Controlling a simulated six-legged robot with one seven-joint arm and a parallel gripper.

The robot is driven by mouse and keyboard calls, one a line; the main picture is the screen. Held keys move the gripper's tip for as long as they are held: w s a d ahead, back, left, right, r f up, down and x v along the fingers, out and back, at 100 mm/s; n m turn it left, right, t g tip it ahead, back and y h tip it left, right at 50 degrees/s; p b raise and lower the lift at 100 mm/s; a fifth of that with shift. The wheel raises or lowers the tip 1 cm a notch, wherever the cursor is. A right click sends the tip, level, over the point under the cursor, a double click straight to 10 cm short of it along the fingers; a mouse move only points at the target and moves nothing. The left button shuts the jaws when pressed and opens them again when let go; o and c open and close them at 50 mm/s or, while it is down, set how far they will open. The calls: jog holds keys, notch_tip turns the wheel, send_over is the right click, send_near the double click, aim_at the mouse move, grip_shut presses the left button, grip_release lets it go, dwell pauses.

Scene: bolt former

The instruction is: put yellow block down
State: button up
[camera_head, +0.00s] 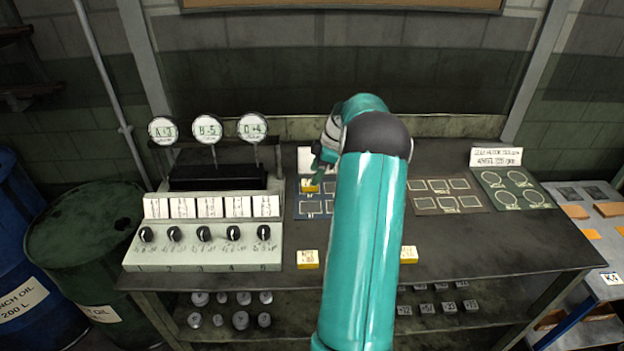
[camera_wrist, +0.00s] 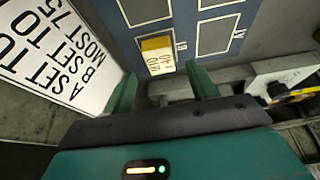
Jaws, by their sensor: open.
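A yellow block (camera_head: 310,187) with a white labelled top sits at the upper left of the blue-grey mat (camera_head: 299,206) with outlined squares. In the wrist view the yellow block (camera_wrist: 157,57) rests on the mat beyond my fingertips, near pale outlined squares. My gripper (camera_head: 318,168) is just above and behind this block in the head view. In the wrist view my gripper (camera_wrist: 163,85) has its two green fingers apart, with nothing held between them. Two other yellow blocks, one at front left (camera_head: 307,259) and one at front right (camera_head: 408,254), are on the table's front edge. My arm hides part of the mat.
A control box with knobs (camera_head: 204,246) and round gauges stands at the left. A brown mat (camera_head: 444,211) and a green mat with circles (camera_head: 492,180) lie right. A white sign (camera_wrist: 55,55) stands close beside my gripper. Bare table (camera_head: 470,255) lies front right.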

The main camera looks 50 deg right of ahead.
jog(key=v, duration=0.8)
jog(key=w+a+r+m+h, duration=0.1)
jog(key=a+r, duration=0.3)
jog(key=a, duration=0.6)
jog(key=w+a+r+m+h, duration=0.1)
jog(key=a+r, duration=0.4)
jog(key=a, duration=0.6)
jog(key=w+a+r+m+h, duration=0.1)
jog(key=a+r, duration=0.3)
jog(key=a, duration=0.6)
jog(key=s+a+f+m+t, duration=0.2)
jog(key=s+a+m, duration=0.3)
jog(key=s+a, duration=1.2)
jog(key=a, duration=0.3)
jog(key=shift+a, duration=0.35)
jog(key=shift+s+f, duration=0.1)
